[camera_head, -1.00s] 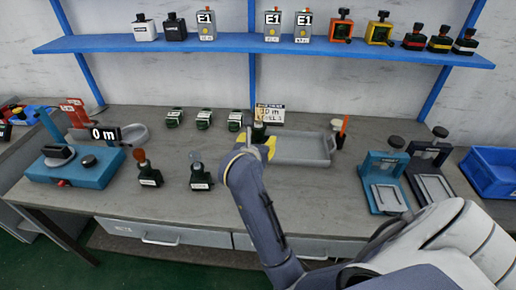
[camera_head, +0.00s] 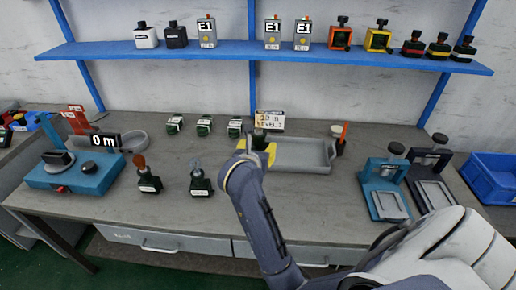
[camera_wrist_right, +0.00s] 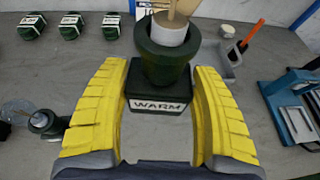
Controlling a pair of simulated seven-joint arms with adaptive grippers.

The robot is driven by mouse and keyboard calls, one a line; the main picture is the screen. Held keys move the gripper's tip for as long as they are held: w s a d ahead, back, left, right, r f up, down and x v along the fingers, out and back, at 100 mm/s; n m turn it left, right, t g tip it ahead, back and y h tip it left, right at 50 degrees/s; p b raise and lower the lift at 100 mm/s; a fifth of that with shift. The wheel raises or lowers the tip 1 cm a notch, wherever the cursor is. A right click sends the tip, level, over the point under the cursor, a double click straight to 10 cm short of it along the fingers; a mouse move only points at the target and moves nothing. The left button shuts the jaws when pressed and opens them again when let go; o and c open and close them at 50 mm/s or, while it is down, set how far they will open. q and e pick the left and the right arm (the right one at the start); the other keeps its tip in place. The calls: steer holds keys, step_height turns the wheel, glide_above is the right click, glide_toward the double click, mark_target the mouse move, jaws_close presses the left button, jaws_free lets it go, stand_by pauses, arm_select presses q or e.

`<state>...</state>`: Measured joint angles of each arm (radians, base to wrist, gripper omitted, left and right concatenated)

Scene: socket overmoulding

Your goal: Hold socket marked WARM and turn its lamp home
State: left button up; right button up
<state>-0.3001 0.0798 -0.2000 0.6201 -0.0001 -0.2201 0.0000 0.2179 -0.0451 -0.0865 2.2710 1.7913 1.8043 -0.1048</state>
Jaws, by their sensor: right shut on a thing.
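The socket marked WARM is a dark green block with a round collar; its label (camera_wrist_right: 158,106) faces me in the right wrist view. My right gripper (camera_wrist_right: 160,88) is shut on it, one yellow finger on each side. A pale cylinder with a tan top (camera_wrist_right: 168,28) stands in the collar; I cannot tell how deep it sits. In the head view the right gripper (camera_head: 256,153) is in front of the grey tray, with the dark socket (camera_head: 259,138) partly hidden behind it. My left gripper is in neither view.
Two more sockets, with an orange lamp (camera_head: 140,162) and a clear lamp (camera_head: 196,168), stand left of the gripper. Small green blocks (camera_head: 204,126) stand behind. A grey tray (camera_head: 300,167), blue press-like stands (camera_head: 384,185) and a blue bin (camera_head: 492,178) are to the right.

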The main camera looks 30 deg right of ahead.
steer(key=shift+f, duration=9.55)
steer(key=shift+f, duration=0.25)
